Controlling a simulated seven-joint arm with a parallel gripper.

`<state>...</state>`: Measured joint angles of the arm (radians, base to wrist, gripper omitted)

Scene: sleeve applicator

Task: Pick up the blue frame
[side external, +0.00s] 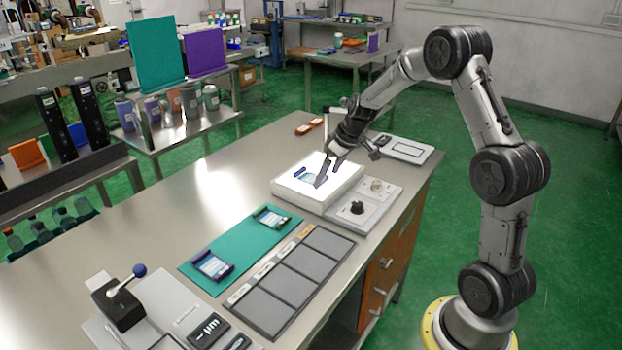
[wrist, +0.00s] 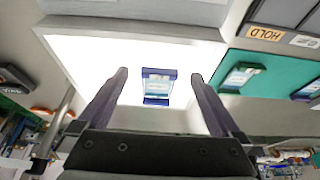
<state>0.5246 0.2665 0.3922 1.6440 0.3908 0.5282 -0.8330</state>
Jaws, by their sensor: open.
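A blue frame (wrist: 157,87) with a pale, printed middle lies on the bright top of a white light box (wrist: 75,58). In the side view the blue frame (side external: 306,174) is partly hidden by my gripper (side external: 325,176). My gripper is open and empty, just above the light box and close to the frame. In the wrist view the frame shows between the two fingers of my gripper (wrist: 159,77), with a gap on each side. I cannot tell the exact height of the fingertips above it.
A teal mat (side external: 236,246) holds a green frame (side external: 271,217) and a purple-blue frame (side external: 212,265). Beside it is a tray of grey, labelled compartments (side external: 290,287). A knob panel (side external: 362,205) adjoins the light box (side external: 316,200). A lever device (side external: 118,303) stands front left.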

